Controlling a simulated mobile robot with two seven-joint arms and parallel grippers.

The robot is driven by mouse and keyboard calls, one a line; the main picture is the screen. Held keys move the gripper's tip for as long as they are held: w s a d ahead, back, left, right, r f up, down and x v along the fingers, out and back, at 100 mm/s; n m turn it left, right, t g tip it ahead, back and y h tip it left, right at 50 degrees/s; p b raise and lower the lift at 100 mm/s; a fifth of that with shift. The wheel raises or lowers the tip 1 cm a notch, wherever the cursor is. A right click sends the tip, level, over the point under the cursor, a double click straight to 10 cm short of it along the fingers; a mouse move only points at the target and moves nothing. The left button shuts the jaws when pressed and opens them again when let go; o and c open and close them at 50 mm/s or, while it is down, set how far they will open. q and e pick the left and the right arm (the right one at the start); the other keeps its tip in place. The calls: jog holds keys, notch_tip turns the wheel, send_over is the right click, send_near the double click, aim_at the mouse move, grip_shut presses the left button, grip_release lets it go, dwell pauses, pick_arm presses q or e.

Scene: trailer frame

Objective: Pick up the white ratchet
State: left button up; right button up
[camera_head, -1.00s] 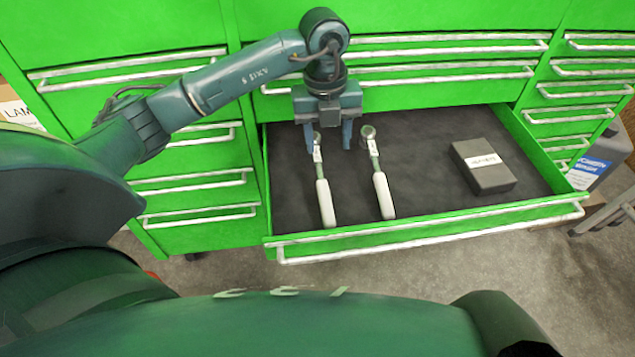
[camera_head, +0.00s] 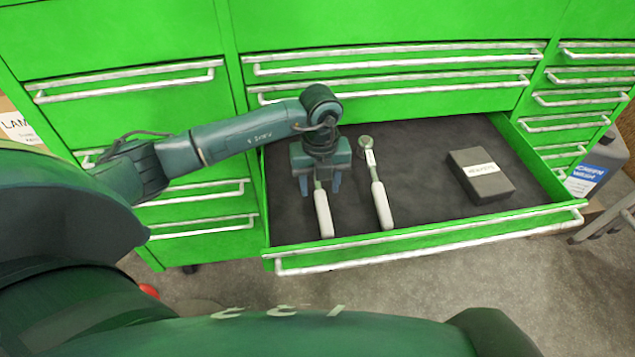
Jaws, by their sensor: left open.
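Two ratchets with white handles lie side by side in the open green drawer (camera_head: 430,238). The left ratchet (camera_head: 323,212) has its head hidden under my left gripper; its white handle points toward the drawer front. The right ratchet (camera_head: 381,203) shows whole, with its round metal head toward the back. My left gripper (camera_head: 320,189) points down into the drawer, open, its fingers on either side of the left ratchet's neck. I cannot tell whether the fingers touch it. My right gripper is not in view.
A dark grey box (camera_head: 480,177) with a white label lies in the right part of the drawer. The drawer's dark floor is clear between the box and the right ratchet. Closed drawers with metal handles (camera_head: 400,82) rise behind.

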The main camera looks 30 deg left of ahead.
pick_arm(q)
notch_tip(320, 180, down, 2)
jog(key=shift+f, duration=0.1)
grip_shut()
dwell(0.5)
